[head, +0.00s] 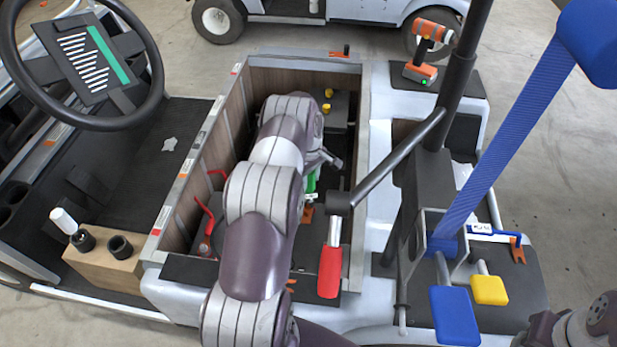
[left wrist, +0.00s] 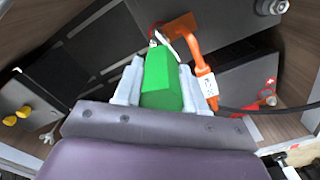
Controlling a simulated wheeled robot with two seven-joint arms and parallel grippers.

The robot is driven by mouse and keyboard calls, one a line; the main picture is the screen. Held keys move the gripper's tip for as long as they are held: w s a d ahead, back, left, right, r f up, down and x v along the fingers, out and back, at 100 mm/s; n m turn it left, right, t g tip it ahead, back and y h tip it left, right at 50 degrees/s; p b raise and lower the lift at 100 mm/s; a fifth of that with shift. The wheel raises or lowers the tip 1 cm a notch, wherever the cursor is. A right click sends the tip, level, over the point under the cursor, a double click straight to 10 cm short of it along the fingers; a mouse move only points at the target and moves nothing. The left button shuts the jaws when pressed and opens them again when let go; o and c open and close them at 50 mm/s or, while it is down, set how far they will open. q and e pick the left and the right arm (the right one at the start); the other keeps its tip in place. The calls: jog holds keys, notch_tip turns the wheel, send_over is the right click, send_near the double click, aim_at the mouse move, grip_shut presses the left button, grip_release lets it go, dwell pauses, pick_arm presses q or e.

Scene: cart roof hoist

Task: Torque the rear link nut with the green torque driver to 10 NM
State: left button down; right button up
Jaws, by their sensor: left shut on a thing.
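The green torque driver (head: 312,180) shows in the head view inside the cart's open wood-lined bay, partly hidden by my left arm. My left gripper (head: 322,170) is shut on it. In the left wrist view the green driver body (left wrist: 162,82) sits between the two grey fingers of my left gripper (left wrist: 160,85). Its far end lies close to an orange link-like part (left wrist: 188,38); I cannot tell whether they touch. A metal nut (left wrist: 272,7) shows at the top right and another (left wrist: 268,99) at the right. I cannot tell which is the rear link nut.
The bay wall (head: 205,150) encloses dark boxes with yellow caps (head: 326,107).

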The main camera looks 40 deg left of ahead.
pick_arm(q)
jog(key=shift+r+p, duration=2.05)
jog(key=shift+r, duration=1.2)
